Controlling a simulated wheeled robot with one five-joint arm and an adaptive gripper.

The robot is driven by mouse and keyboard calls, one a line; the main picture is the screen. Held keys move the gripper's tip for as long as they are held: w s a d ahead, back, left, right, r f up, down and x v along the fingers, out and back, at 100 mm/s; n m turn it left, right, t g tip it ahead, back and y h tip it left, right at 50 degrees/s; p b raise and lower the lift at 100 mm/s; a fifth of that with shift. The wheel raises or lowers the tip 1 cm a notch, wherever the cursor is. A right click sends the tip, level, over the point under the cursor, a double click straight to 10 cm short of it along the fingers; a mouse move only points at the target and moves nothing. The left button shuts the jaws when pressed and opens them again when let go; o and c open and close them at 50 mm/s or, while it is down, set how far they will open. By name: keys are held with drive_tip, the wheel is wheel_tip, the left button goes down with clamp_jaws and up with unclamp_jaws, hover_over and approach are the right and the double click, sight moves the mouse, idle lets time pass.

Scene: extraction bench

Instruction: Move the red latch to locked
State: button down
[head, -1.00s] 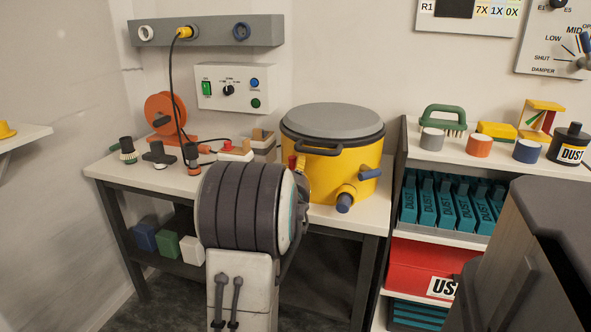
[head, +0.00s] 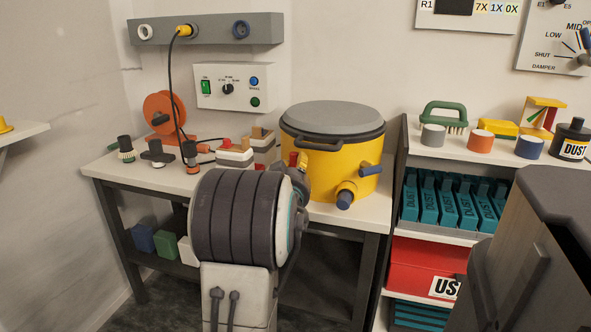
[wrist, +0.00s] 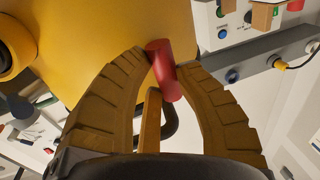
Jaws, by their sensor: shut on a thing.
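The red latch (wrist: 161,66) is a short red rod at the side of the yellow drum (wrist: 105,30). In the wrist view my gripper (wrist: 160,72) has its two ribbed tan fingers closed on the red latch, one on each side. A yellow bar and a dark curved handle show just behind and below it. In the head view the yellow drum (head: 325,160) stands on the bench with a grey lid, and a bit of the red latch (head: 293,159) shows at its left side. My arm hides most of the gripper there.
The white bench (head: 115,172) holds an orange reel (head: 160,112), several dark-topped fittings and a cable. A grey rail (head: 210,31) and a control box (head: 230,87) are on the wall behind. A shelf (head: 470,150) with teal packs stands right of the drum.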

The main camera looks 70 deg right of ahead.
drive_tip(key=shift+r, duration=0.1)
drive_tip(key=c, duration=1.1)
unclamp_jaws()
drive_tip(key=shift+d, duration=0.1)
drive_tip(key=shift+c, duration=0.2)
drive_tip(key=v, duration=1.2)
drive_tip(key=shift+w, duration=0.1)
